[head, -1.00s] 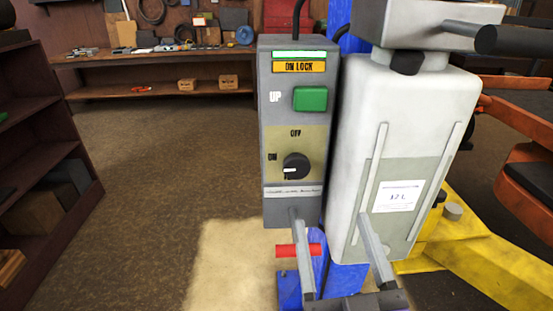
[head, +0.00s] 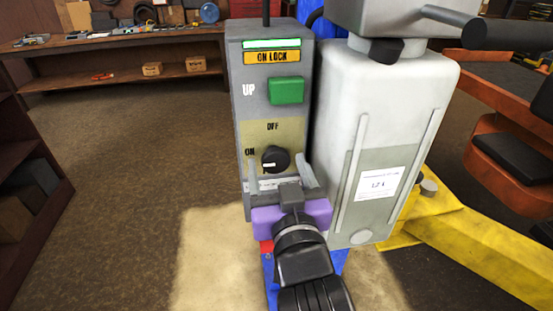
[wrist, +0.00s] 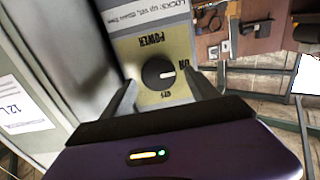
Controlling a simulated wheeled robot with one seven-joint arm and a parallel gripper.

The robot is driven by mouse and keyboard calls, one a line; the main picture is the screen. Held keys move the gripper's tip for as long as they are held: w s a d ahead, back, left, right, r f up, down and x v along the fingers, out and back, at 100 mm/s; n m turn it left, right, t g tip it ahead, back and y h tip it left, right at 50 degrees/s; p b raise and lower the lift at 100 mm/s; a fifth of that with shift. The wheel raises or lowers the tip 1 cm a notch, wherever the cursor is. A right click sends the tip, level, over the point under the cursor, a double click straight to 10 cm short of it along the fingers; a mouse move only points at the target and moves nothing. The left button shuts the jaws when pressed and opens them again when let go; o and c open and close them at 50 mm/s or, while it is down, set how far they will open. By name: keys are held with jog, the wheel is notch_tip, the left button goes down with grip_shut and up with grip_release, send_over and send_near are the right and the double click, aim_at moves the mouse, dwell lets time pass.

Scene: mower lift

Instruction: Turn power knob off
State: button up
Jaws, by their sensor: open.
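The black power knob (head: 275,159) sits on the tan panel of the grey control box (head: 240,110). Its white mark points left to the ON label; the OFF label (head: 272,126) is above it. In the wrist view, the picture is turned over: the knob (wrist: 158,74) has its mark toward ON at the right, and OFF is below. My gripper (head: 281,172) is open in front of the knob. In the wrist view its fingers (wrist: 160,78) are on either side of the knob with gaps; I cannot tell how far the tips are from the panel.
A green UP button (head: 286,90) is above the knob. A large pale tank (head: 390,110) stands close to the right of the box. A yellow lift arm (head: 460,228) lies at the lower right. A dark shelf (head: 25,200) is at left, with open floor between.

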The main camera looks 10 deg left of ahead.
jog(key=shift+w+a, duration=0.1)
jog(key=shift+w, duration=0.55)
jog(key=c, duration=1.3)
jog(key=shift+c, duration=0.2)
